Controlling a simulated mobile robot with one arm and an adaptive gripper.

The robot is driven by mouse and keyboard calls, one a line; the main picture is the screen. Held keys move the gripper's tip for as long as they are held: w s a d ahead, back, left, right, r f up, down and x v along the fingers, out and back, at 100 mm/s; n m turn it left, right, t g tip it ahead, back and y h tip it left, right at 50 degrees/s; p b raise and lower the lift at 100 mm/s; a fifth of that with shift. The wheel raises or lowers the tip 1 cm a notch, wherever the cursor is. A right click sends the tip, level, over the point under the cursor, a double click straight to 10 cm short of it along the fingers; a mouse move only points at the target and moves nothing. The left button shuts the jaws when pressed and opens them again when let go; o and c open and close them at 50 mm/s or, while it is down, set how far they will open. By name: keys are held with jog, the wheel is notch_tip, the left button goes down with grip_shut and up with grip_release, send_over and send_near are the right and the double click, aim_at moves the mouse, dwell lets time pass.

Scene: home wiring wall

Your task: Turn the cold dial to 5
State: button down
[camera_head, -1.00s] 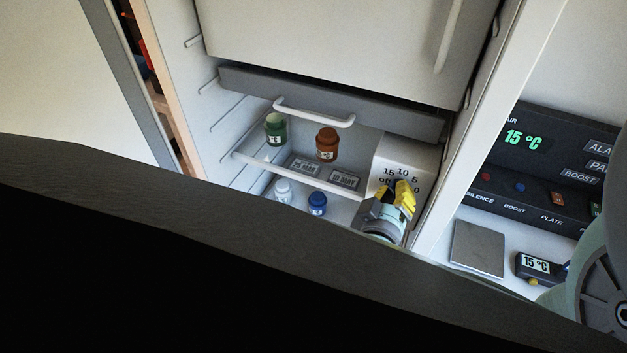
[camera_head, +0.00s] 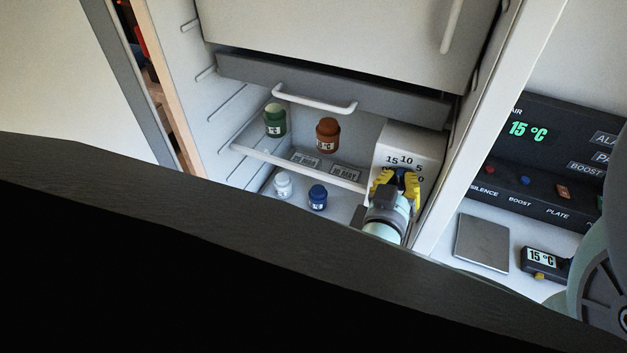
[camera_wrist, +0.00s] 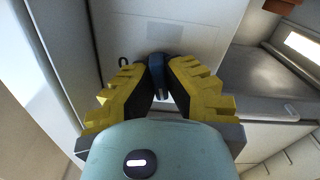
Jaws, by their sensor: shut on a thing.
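The cold dial (camera_wrist: 157,66) is a dark blue knob on the front of a white box (camera_head: 424,147) inside the fridge compartment, at the right. Black numbers 15, 10, 5 and 0 show around it in the head view. My gripper (camera_head: 397,184) has yellow toothed fingers, one on each side of the dial. In the wrist view the fingers (camera_wrist: 158,82) close on the knob. A pale mark shows on the knob's lower end there. The fingers hide part of the dial and the "off" label, so I cannot tell the exact setting.
Left of the box, a green jar (camera_head: 274,119) and a brown jar (camera_head: 327,135) stand on the shelf, with a white jar (camera_head: 283,185) and a blue jar (camera_head: 318,197) below. A control panel (camera_head: 550,150) reading 15 °C is outside at right, above a handheld display (camera_head: 543,260).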

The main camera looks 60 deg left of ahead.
jog(key=m+b, duration=0.2)
jog(key=m, duration=0.4)
jog(key=shift+w+r+m, duration=0.1)
jog(key=shift+r+m, duration=0.05)
jog(key=shift+m, duration=0.15)
jog(key=m+b, duration=0.2)
jog(key=m, duration=0.3)
jog(key=shift+d, duration=0.15)
jog(key=shift+w+m, duration=0.1)
jog(key=shift+m, duration=0.3)
jog(key=c, duration=1)
grip_release()
jog(key=shift+w+r, duration=0.1)
jog(key=shift+w, duration=0.05)
jog(key=shift+s, duration=0.2)
